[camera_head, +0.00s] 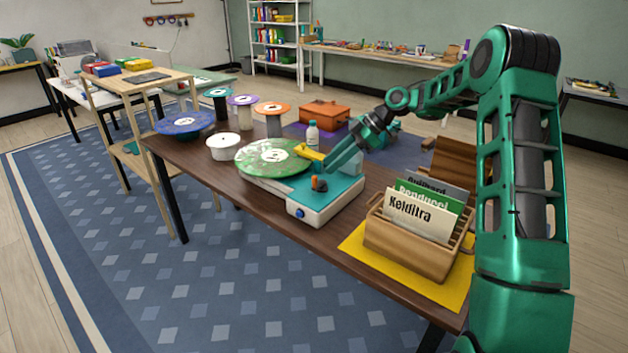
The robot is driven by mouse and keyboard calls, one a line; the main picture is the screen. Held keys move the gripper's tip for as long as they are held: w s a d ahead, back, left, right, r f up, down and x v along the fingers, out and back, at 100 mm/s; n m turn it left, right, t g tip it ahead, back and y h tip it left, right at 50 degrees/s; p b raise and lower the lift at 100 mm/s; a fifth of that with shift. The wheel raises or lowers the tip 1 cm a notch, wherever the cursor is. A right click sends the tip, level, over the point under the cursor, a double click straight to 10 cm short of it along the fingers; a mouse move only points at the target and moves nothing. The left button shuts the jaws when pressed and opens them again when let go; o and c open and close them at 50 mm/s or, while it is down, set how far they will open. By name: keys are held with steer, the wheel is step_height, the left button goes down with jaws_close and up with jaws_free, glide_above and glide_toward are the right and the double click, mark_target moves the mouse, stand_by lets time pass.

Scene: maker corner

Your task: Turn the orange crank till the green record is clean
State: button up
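The green record (268,157) lies flat on a white and teal machine (338,197) on the brown table. Its face shows pale specks around a white label. The orange crank (319,184), with a dark part, stands on the machine's teal top, in front and to the right of the record. A yellow bar (309,152) reaches over the record's right edge. My gripper (334,163) points down and left, just above and behind the crank, and looks apart from it. Its fingers overlap in this view, so their gap is unclear. I see nothing held in it.
A wooden crate of record sleeves (407,258) stands on a yellow mat (360,245) at the right. A white tub (222,147), a bottle (312,134), a blue disc (185,123) and several spools stand left of and behind the machine. An orange box (325,114) sits at the back.

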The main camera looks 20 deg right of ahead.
mark_target(315, 177)
steer(key=x, duration=0.8)
steer(key=shift+f, duration=0.1)
steer(key=shift+c, duration=0.5)
jaws_close()
